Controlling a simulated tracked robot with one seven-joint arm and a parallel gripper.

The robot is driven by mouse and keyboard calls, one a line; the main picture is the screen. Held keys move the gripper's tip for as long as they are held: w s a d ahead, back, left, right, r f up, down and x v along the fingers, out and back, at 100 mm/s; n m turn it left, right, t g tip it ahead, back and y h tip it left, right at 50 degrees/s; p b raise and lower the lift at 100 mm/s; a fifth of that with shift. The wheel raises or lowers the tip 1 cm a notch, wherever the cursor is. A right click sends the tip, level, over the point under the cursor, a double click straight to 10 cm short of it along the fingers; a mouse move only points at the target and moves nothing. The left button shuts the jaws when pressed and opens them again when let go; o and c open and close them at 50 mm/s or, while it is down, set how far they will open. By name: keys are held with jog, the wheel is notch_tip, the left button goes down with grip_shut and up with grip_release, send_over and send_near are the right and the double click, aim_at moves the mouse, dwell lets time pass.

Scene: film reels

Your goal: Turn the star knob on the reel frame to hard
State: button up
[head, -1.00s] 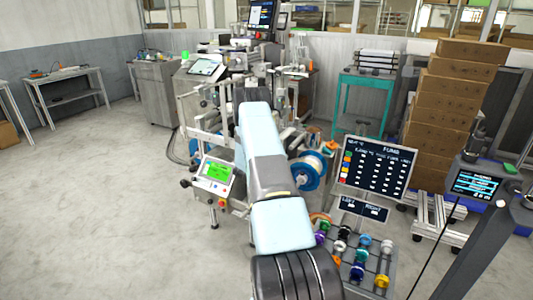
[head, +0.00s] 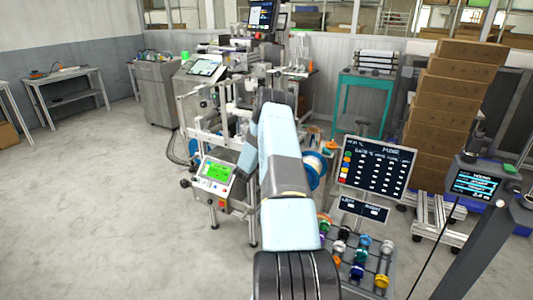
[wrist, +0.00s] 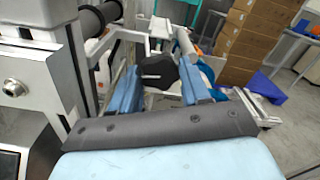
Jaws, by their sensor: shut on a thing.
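The star knob (wrist: 158,71) is a black lobed knob, seen in the upper middle of the wrist view. My gripper (wrist: 160,82) has its two blue fingers on either side of it and is shut on it. The fingertip contact is partly hidden by the knob. The reel frame (head: 190,112), of pale metal bars, stands behind my arm in the head view; its bars (wrist: 104,42) also show beside the knob in the wrist view. My arm hides the knob and my gripper in the head view. No hardness marking is readable.
A control box with a green screen (head: 216,171) stands left of my arm. A blue-rimmed reel (head: 314,168) is close on its right. A dark sign board (head: 376,167) and a rack of coloured spools (head: 362,256) stand further right. Open floor lies left.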

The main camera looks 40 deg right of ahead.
jog(key=shift+a+f+m, duration=0.2)
jog(key=shift+f+m, duration=0.15)
jog(key=shift+m, duration=0.25)
jog(key=o, duration=0.8)
jog(key=shift+w, duration=0.1)
jog(key=shift+o, duration=1.3)
jog(key=shift+d+r, duration=0.1)
jog(key=shift+r, duration=0.1)
jog(key=v, duration=1.4)
jog(key=shift+d, duration=0.1)
